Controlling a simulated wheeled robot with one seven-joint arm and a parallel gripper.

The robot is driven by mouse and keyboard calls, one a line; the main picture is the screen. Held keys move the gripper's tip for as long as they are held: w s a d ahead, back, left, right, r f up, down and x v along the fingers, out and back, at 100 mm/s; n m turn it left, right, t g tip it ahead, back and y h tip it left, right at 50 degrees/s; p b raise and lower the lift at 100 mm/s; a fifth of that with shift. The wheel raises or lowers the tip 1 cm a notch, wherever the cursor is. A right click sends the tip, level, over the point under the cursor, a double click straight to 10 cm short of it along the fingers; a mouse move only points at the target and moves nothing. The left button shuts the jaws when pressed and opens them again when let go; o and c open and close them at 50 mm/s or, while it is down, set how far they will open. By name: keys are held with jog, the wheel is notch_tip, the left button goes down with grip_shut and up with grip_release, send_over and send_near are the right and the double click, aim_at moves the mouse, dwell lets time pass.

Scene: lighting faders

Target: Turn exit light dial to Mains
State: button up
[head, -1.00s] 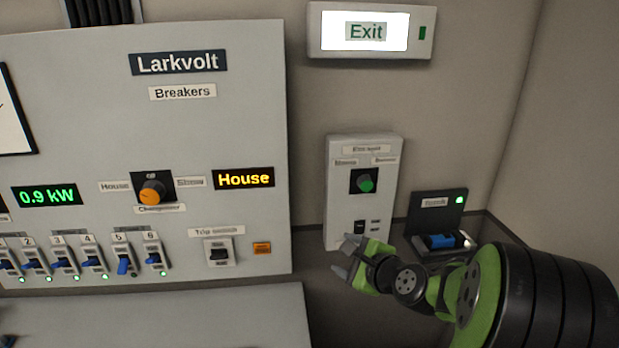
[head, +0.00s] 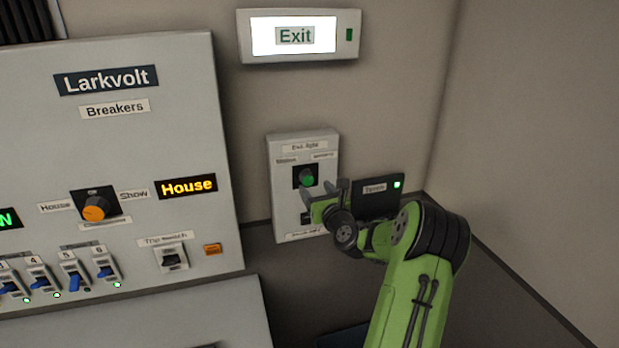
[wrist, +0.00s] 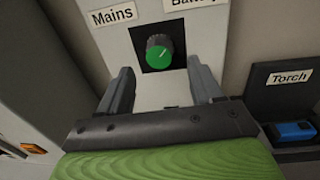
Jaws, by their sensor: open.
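The exit light dial (head: 306,177) is a green knob on a black square, on a pale wall box (head: 283,210) labelled "Exit light". In the wrist view the dial (wrist: 159,54) sits below the Mains label (wrist: 113,15) at left and a partly cut-off Battery label (wrist: 195,3) at right. Its white pointer line appears to tilt toward the upper right, the Battery side. My gripper (head: 325,198) is just below and right of the dial in the head view. In the wrist view its open fingers (wrist: 160,90) stand apart, below the dial, with nothing between them.
A lit Exit sign (head: 300,36) hangs above the box. A dark torch holder (head: 378,193) stands close at right, with a blue torch (wrist: 293,131). The Larkvolt breaker panel (head: 120,140) with an orange knob (head: 95,208) is at left.

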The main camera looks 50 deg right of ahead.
aim_at(309, 181)
jog(key=x, duration=0.5)
jog(key=shift+p, duration=0.4)
jog(key=shift+c, duration=0.4)
jog(key=c, duration=1)
